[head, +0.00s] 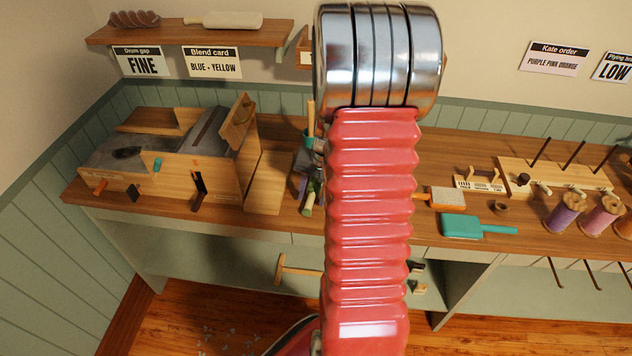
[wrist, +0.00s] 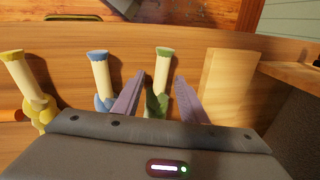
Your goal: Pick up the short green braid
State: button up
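In the wrist view, my gripper (wrist: 159,78) is open, with one mauve finger on each side of a cream peg with a green end cap (wrist: 163,52). A twisted green bundle, which looks like the green braid (wrist: 157,103), lies around the near part of this peg, between the fingers. Its lower part is hidden by the gripper body. I see no contact between the fingers and the braid. In the head view, the green-capped peg (head: 306,211) shows at the bench front, left of my red arm. My gripper is mostly hidden behind the arm there.
A blue bundle (wrist: 103,103) and a yellow bundle (wrist: 41,110) sit on similar pegs to the left in the wrist view. A pale wooden block (wrist: 227,85) stands to the right. The wooden carding machine (head: 165,155) is at the bench's left; a teal paddle (head: 462,226) lies right.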

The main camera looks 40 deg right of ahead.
jog(key=shift+f, duration=0.45)
jog(key=shift+c, duration=0.3)
grip_shut()
